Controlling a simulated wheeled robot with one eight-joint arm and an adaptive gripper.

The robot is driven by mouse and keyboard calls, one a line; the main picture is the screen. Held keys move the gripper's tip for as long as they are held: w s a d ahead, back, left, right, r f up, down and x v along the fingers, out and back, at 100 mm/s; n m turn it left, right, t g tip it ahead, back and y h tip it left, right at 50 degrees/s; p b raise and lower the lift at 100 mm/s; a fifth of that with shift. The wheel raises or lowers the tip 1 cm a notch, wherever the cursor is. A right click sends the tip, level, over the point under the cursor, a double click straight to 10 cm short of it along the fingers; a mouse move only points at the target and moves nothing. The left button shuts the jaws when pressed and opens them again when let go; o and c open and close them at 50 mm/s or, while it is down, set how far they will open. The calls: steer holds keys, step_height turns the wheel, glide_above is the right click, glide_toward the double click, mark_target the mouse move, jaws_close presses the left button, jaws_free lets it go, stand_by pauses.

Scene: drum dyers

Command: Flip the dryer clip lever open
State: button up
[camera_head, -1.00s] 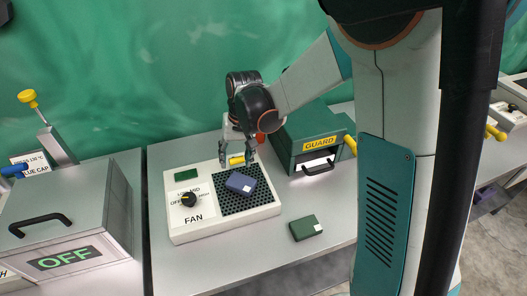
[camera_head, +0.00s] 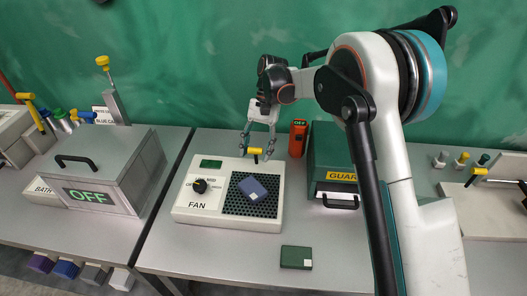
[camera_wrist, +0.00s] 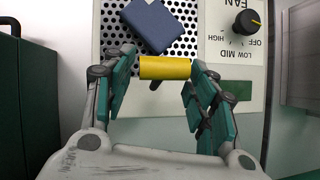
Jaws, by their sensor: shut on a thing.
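The dryer (camera_head: 186,217) is a white box marked FAN with a black perforated plate (camera_head: 265,212) and a dark knob (camera_head: 199,186). A blue block (camera_head: 252,190) lies tilted on the plate. The clip lever's yellow bar (camera_head: 254,151) is at the back of the plate; the yellow bar (camera_wrist: 165,67) also shows in the wrist view. My gripper (camera_head: 256,157) is at the dryer's back edge, shut on the yellow bar. In the wrist view my gripper (camera_wrist: 166,70) has one finger at each end of the bar. The lever's hinge is mostly hidden.
A grey box marked OFF (camera_head: 108,180) stands left, and a green GUARD box (camera_head: 325,150) stands right. An orange device (camera_head: 298,138) is behind the dryer. A dark green block (camera_head: 296,257) lies on the table in front, with bare table around it.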

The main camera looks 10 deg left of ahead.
steer(key=shift+a, duration=0.15)
steer(key=o, duration=1.1)
steer(key=shift+w, duration=0.1)
steer(key=o, duration=0.4)
steer(key=shift+a, duration=0.15)
steer(key=shift+c, duration=0.2)
steer(key=v, duration=0.7)
steer(key=shift+w+r, duration=0.15)
steer(key=shift+r, duration=0.05)
steer(key=shift+c, duration=0.2)
